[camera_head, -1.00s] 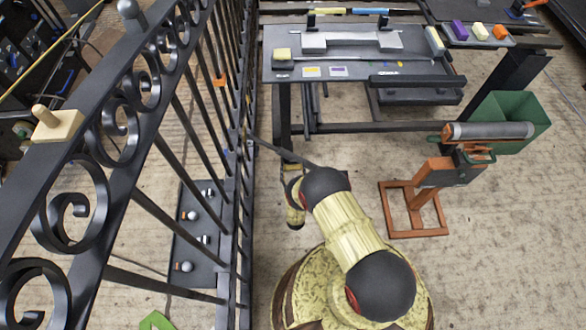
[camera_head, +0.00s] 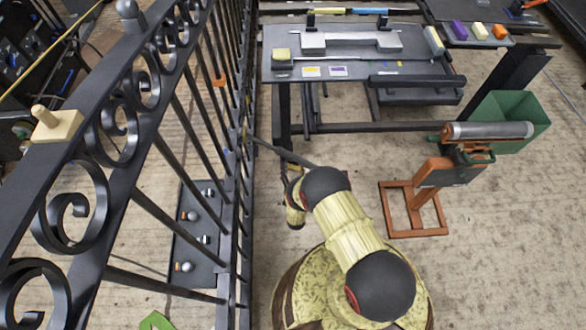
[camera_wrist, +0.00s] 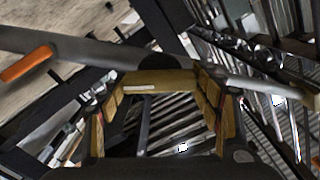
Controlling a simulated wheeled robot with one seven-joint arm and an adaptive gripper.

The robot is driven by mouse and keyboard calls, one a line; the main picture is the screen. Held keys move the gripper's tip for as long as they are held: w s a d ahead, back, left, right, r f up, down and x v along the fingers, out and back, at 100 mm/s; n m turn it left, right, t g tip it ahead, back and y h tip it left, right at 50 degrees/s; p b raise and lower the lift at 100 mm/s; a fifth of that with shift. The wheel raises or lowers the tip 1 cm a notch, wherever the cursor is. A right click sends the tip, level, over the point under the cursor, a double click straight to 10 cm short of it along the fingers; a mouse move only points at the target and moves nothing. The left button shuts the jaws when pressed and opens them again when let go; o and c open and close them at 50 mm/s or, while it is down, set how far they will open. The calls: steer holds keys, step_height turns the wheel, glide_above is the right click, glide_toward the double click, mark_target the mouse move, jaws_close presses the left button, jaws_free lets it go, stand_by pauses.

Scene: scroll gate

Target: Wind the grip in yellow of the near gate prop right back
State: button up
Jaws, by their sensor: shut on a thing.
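The black wrought-iron gate (camera_head: 150,180) runs along the left of the head view. A dark rod of the near prop (camera_head: 281,151) reaches from its bars to behind my arm's black joint. The wrist view shows a grey rod (camera_wrist: 85,52) just beyond my gripper (camera_wrist: 158,92). My gripper's mustard fingers are shut on a yellow crosspiece (camera_wrist: 155,79), which looks like the prop's grip; their similar colours blur the boundary. In the head view my gripper (camera_head: 295,207) is mostly hidden under my arm.
A dark workbench (camera_head: 350,70) stands at the back. An orange stand (camera_head: 413,208) with a grey roller (camera_head: 490,130) and a green bin (camera_head: 520,115) stand at right. A dark panel (camera_head: 197,250) lies beyond the gate bars. The floor between my arm and the stand is clear.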

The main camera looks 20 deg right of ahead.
steer(key=m, duration=0.6)
steer(key=shift+d+f, duration=0.15)
steer(key=m, duration=0.6)
steer(key=shift+s+f, duration=0.1)
steer(key=shift+f, duration=0.05)
steer(key=shift+m, duration=0.3)
steer(key=o, duration=1.2)
steer(key=v, duration=1.2)
steer(key=shift+c, duration=0.4)
